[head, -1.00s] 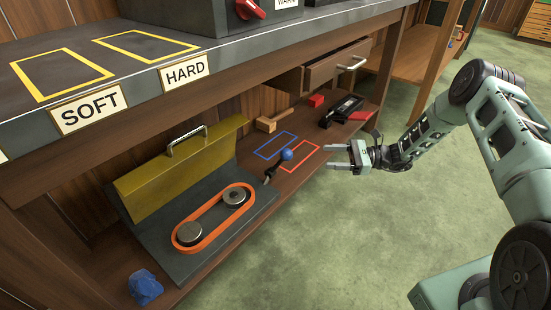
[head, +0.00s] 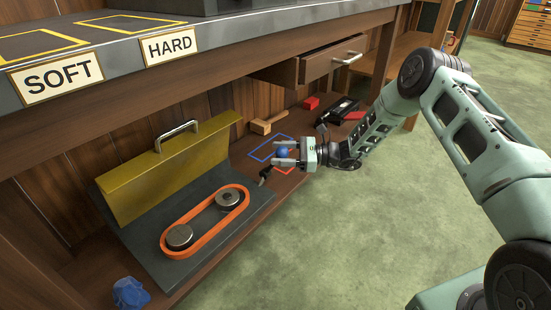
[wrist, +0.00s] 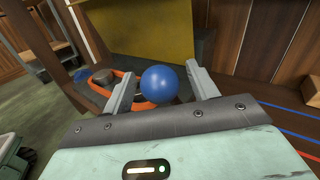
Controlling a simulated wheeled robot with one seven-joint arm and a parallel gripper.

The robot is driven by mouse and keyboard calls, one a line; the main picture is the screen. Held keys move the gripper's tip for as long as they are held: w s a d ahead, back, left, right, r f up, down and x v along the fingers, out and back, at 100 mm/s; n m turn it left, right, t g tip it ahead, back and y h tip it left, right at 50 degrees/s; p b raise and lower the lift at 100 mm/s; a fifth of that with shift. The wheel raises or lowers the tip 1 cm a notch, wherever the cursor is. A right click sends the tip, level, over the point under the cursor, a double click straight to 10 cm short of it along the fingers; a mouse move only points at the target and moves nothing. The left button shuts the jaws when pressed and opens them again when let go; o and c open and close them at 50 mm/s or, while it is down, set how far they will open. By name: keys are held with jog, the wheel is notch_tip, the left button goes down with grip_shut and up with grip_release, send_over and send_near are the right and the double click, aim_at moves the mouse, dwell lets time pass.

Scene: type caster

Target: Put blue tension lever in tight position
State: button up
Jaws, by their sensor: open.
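The blue tension lever shows as a blue ball knob (head: 283,152) on a dark stalk (head: 265,174) at the right end of the belt machine (head: 168,274). In the wrist view the blue knob (wrist: 160,84) sits between my open fingers, or just beyond them; I cannot tell if they touch it. My gripper (head: 284,154) reaches in from the right at the knob, fingers apart, and partly hides it. It also shows in the wrist view (wrist: 160,85). An orange belt (head: 206,222) loops around two metal pulleys (head: 228,198) on the machine's grey base. The yellow cover (head: 160,178) stands open behind them.
The bench top with the SOFT (head: 58,78) and HARD (head: 168,46) labels overhangs the lower shelf. A blue lump (head: 130,293) lies at the shelf's front left. A red block (head: 311,103), a wooden piece (head: 268,123) and a black device (head: 340,111) lie farther back.

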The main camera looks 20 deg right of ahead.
jog(key=shift+x, duration=0.9)
grip_shut()
jog(key=shift+s+d+f+n+y+b, duration=0.3)
jog(key=shift+s+d+f+y+b, duration=0.1)
jog(key=shift+s+d+y+b, duration=0.1)
jog(key=s+d+f+n+g+y+b, duration=0.1)
jog(key=s+d+f+n+y+b, duration=0.2)
jog(key=f+n+y+b, duration=0.3)
jog(key=shift+s+f+n+g+y+b, duration=0.3)
jog(key=shift+s+n+g+y+b, duration=0.1)
jog(key=shift+s+n+b, duration=0.35)
jog(key=shift+s+d, duration=0.1)
grip_release()
